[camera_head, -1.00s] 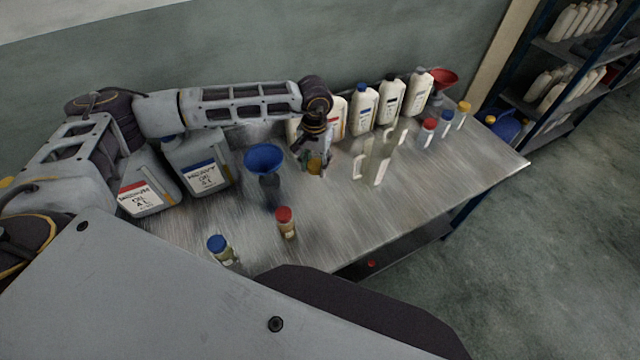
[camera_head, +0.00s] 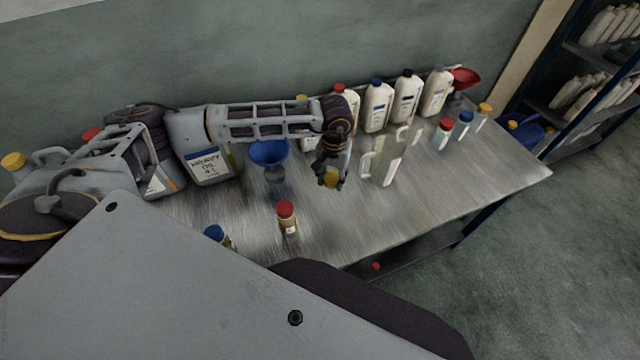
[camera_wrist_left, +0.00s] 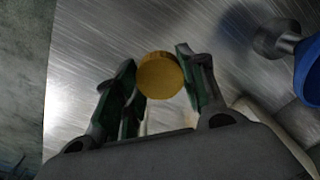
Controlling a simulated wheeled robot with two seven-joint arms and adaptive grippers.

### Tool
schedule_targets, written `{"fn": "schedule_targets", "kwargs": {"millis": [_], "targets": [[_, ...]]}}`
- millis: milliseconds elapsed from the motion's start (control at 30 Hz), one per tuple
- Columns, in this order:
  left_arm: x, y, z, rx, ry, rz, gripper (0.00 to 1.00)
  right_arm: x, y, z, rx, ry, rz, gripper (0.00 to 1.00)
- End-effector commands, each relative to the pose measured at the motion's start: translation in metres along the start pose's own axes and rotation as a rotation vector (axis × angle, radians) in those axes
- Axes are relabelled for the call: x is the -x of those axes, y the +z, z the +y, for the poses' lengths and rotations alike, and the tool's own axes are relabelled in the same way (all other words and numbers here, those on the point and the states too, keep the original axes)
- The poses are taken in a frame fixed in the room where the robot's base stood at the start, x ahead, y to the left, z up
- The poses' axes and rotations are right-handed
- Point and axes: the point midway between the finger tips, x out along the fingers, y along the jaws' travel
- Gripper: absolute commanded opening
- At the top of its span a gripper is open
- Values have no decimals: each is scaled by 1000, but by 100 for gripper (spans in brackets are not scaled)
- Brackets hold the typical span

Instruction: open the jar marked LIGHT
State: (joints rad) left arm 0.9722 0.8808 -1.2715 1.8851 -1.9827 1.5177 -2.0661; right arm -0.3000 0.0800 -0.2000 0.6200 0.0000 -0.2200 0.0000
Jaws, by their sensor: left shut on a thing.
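My left gripper (camera_head: 331,172) is shut on a yellow lid (camera_head: 330,180) over the middle of the metal table, left of the clear jug. In the left wrist view the lid (camera_wrist_left: 160,75) sits between the fingertips (camera_wrist_left: 161,82). I cannot make out a jar body under it or any LIGHT marking. A red-lidded jar (camera_head: 287,220) stands upright at the front. A blue-lidded jar (camera_head: 218,236) beside it is partly hidden by my body. My right gripper is not in view.
A blue funnel (camera_head: 268,153) stands left of the gripper, and the clear jug (camera_head: 387,163) on its right. White bottles (camera_head: 406,97) line the back. Several small jars (camera_head: 464,124) stand at the right. The right front of the table (camera_head: 450,195) is clear.

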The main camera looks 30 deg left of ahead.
Motion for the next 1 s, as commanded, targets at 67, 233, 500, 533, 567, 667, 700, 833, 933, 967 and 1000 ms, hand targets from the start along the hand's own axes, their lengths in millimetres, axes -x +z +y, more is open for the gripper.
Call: {"fn": "schedule_targets", "kwargs": {"millis": [67, 233, 500, 533, 567, 667, 700, 833, 933, 967, 1000], "targets": [[-8, 1, 1, 39, 2, -1, 12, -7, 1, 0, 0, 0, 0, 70], [-11, -2, 0, 162, 3, 4, 12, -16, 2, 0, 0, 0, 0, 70], [-7, -11, -8, 392, 1, 6, 12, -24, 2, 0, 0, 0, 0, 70], [-6, -12, -9, 417, 2, 7, 12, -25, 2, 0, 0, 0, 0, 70], [-6, -13, -10, 443, 1, 6, 12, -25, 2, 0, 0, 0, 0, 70], [-3, -16, -13, 526, 1, 6, 12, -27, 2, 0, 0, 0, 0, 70], [-2, -17, -15, 560, 1, 6, 12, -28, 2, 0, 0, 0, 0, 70], [1, -21, -20, 668, 0, 5, 12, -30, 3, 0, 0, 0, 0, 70], [4, -24, -23, 750, 0, 4, 12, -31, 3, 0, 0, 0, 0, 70], [5, -24, -25, 775, -1, 4, 12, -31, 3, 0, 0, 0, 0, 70], [6, -25, -26, 807, 0, 4, 12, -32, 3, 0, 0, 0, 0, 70]]}}
